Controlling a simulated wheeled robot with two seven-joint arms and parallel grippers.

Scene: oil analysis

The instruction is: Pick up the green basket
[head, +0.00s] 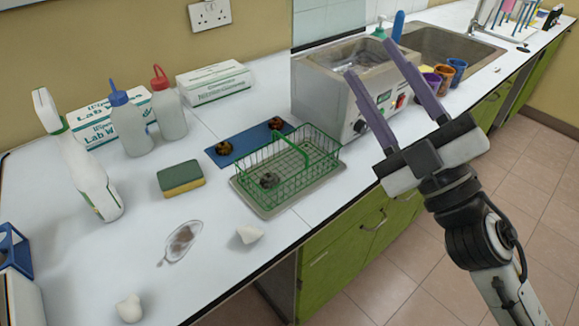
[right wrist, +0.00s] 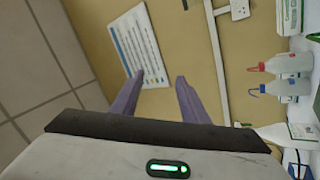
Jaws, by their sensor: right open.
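The green wire basket (head: 300,176) stands on a grey tray (head: 263,205) on the white counter in the head view. Its handle arches over the top, and a small dark brown object (head: 268,180) shows inside it. My right gripper (head: 368,86) is open and empty, to the right of the basket and raised in front of the steel water bath. In the right wrist view, its two purple fingers (right wrist: 158,95) are apart with nothing between them, pointing toward the wall. The basket is not in the right wrist view. My left gripper is not in view.
The steel water bath (head: 320,97) stands behind the basket. A blue mat (head: 245,142) with brown items lies left of it, near a sponge (head: 180,178). Bottles (head: 130,125) and a spray bottle (head: 85,170) stand further left. Crumpled white pieces (head: 249,234) lie near the front edge.

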